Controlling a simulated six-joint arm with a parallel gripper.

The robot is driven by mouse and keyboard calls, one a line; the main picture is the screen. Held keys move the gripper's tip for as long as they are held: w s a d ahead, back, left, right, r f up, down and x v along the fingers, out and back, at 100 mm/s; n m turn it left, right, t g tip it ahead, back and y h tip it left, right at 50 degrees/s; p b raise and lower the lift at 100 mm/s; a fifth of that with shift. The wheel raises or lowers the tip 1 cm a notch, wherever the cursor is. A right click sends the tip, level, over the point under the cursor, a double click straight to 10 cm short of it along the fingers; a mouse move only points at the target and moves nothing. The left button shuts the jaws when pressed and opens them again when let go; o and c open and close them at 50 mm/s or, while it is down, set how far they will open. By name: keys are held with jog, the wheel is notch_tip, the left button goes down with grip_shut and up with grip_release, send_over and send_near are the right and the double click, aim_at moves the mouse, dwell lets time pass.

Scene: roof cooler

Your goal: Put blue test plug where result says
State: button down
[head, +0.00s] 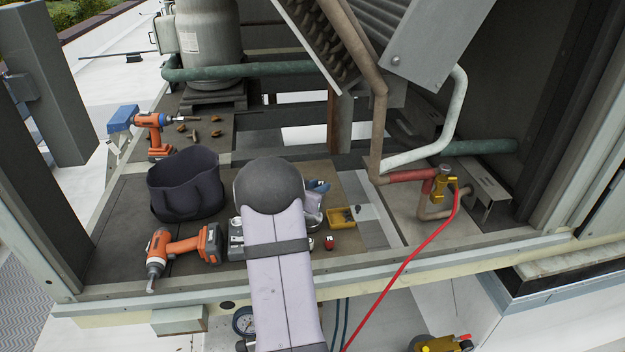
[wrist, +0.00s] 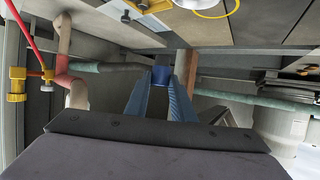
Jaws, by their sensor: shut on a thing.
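In the wrist view, my gripper's long blue fingers (wrist: 162,92) reach forward. They are shut on a small dark-blue piece, the blue test plug (wrist: 162,75), at their tips. The plug appears held up, with no visible contact with another thing. In the head view, my arm hides most of the gripper; a bit of blue at the fingers (head: 318,186) shows right of the dark round joint, and the plug cannot be made out. No readable result shows in either view.
A yellow tray (head: 341,217) with small dark contents lies right of my arm, near a small red item (head: 329,242). Copper pipes and a brass valve (head: 440,184) with a red hose (head: 406,262) are right.

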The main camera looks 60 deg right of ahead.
jog(key=shift+w+a+f+n+t, duration=0.15)
jog(key=shift+w+a+f, duration=0.05)
jog(key=shift+w, duration=0.4)
jog(key=shift+w+a+f+n+t, duration=0.1)
jog(key=shift+w+a+f+t, duration=0.15)
jog(key=shift+w, duration=0.3)
jog(key=shift+w+a+f+n+t, duration=0.1)
jog(key=shift+w+a+f+n, duration=0.1)
jog(key=shift+w, duration=0.4)
jog(key=shift+f, duration=0.15)
notch_tip(320, 180, down, 11)
jog(key=b, duration=1)
jog(key=shift+b, duration=0.3)
jog(key=shift+r, duration=0.2)
jog(key=c, duration=1.4)
grip_release()
jog(key=shift+c, duration=0.2)
notch_tip(320, 180, up, 7)
jog(key=p, duration=0.7)
jog(key=shift+s, duration=0.1)
